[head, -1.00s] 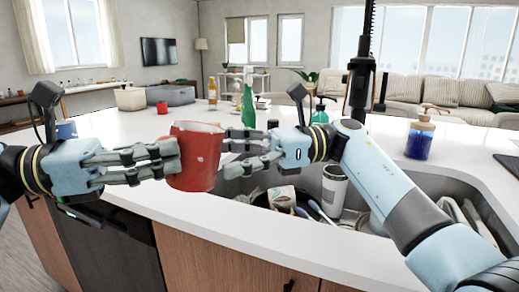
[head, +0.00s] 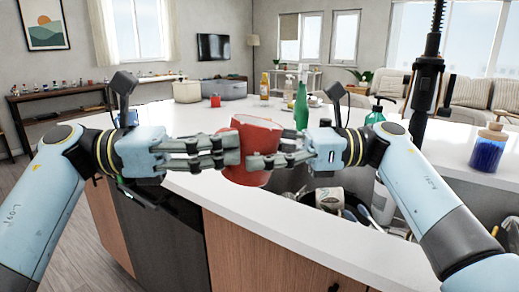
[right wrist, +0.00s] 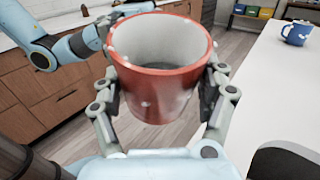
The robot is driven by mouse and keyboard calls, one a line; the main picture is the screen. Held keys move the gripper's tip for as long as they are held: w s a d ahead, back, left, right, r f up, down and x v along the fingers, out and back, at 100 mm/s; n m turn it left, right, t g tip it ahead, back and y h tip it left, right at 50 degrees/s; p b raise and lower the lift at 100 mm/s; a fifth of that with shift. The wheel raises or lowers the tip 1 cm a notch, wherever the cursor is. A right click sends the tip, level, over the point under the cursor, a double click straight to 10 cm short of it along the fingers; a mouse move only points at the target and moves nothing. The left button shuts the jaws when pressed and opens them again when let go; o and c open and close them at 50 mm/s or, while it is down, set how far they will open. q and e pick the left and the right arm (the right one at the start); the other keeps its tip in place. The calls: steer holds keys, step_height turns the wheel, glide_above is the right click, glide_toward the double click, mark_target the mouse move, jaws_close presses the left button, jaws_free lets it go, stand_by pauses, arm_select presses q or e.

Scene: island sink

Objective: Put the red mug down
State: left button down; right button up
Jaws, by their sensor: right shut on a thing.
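The red mug (head: 258,135) is held up in front of the counter's near edge, tilted slightly in the head view. My right gripper (head: 252,162) is shut on it, coming in from the right. In the right wrist view the mug (right wrist: 160,85) sits between the right fingers, its pale inside showing. My left gripper (head: 236,150) reaches in from the left, its fingers overlapping the mug's left side. I cannot tell whether these fingers grip it or only lie beside it.
The white counter (head: 330,228) has free room left of the sink. A blue mug (right wrist: 297,33) stands on it. Dishes (head: 330,198) lie in the sink.

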steer(key=c, duration=0.4)
arm_select(q)
steer(key=c, duration=1.6)
jaws_free()
arm_select(e)
steer(key=shift+c, duration=0.2)
arm_select(q)
steer(key=shift+o, duration=0.2)
steer(key=shift+a, duration=0.15)
